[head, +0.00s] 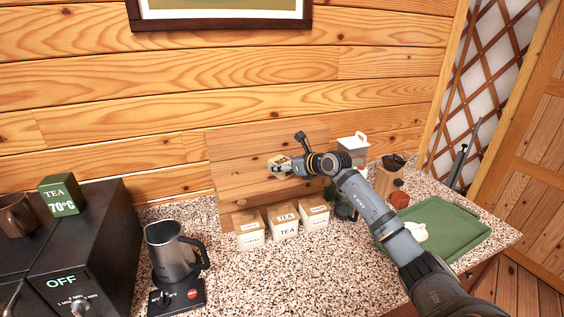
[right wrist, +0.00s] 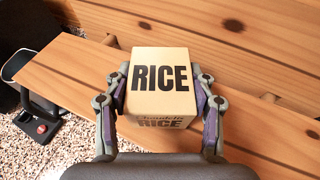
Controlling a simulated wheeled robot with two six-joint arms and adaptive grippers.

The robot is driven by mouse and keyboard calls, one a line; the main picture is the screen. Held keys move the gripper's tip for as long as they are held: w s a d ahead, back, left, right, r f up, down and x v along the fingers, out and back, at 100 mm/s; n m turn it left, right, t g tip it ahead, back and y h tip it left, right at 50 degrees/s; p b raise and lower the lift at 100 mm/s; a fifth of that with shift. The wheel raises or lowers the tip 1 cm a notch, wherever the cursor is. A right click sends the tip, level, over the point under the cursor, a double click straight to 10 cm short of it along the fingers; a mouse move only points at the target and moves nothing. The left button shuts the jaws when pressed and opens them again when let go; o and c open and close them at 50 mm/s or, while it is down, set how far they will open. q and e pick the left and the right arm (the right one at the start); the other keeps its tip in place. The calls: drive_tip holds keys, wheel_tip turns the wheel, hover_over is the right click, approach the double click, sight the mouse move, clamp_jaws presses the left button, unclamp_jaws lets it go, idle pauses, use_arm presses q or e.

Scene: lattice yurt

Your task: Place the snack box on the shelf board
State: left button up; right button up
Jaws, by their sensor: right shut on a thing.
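The snack box, a small tan box printed RICE (right wrist: 160,82), is between the two fingers of my right gripper (right wrist: 160,95), which is shut on its sides. In the head view, the same gripper (head: 283,165) holds the box (head: 277,161) in front of the wooden wall. The shelf board (right wrist: 75,68) is a plain wooden plank that lies below and behind the box in the right wrist view. It also shows in the head view (head: 235,180). I cannot tell whether the box touches the board. My left gripper is not in view.
Several labelled tea and coffee boxes (head: 285,228) stand on the speckled counter below the board. A steel kettle (head: 170,253) and black machine (head: 75,250) stand left. A white lidded container (head: 353,146) and green tray (head: 455,222) are right.

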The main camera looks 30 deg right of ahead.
drive_tip(key=shift+f, duration=0.2)
drive_tip(key=o, duration=0.9)
drive_tip(key=shift+c, duration=0.2)
drive_tip(key=o, duration=0.4)
